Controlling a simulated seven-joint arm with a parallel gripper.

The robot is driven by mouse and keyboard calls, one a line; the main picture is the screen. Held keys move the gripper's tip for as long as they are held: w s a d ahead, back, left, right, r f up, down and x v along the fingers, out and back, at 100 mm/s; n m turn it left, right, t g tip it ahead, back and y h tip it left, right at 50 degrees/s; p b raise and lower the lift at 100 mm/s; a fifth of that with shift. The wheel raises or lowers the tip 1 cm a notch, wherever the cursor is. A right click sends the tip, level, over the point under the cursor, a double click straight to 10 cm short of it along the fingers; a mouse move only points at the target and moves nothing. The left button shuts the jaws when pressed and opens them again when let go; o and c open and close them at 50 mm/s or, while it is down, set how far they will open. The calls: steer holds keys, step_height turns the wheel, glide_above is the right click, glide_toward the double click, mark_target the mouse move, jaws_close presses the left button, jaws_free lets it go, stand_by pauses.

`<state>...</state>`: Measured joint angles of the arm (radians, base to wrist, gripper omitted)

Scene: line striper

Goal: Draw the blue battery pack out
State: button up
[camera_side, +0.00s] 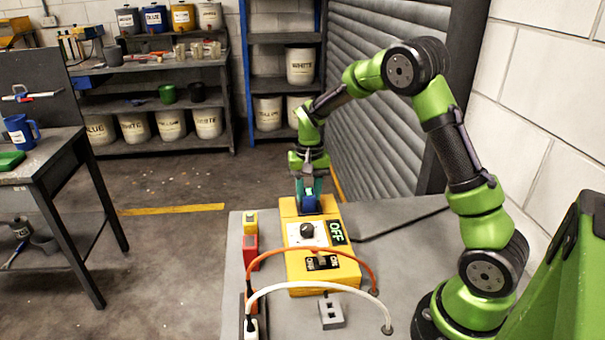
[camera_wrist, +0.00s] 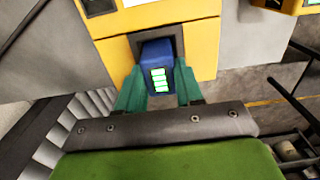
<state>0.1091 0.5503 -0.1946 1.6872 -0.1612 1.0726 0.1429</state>
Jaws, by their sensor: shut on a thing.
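The blue battery pack (camera_wrist: 157,60) shows a lit green-and-white display and sits at the dark square opening in the yellow housing (camera_wrist: 112,52). Part of it stands out of the opening; how deep the rest goes is hidden. My gripper (camera_wrist: 160,90) is shut on the pack, with a teal finger on each side. In the side view the pack (camera_side: 308,204) is at the back end of the yellow machine (camera_side: 293,268), with my gripper (camera_side: 308,188) just above and around it. The machine's top carries a black knob (camera_side: 307,230) and an OFF sign (camera_side: 337,232).
An orange cable (camera_side: 330,253) and a white cable (camera_side: 310,286) arch over the front of the machine. A red block (camera_side: 251,250) and a yellow block (camera_side: 250,222) stand left of it. A grey socket block (camera_side: 331,313) sits in front. The table (camera_side: 420,240) is clear on the right.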

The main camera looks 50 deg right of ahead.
steer(key=shift+r, duration=0.7)
steer(key=shift+r, duration=2.35)
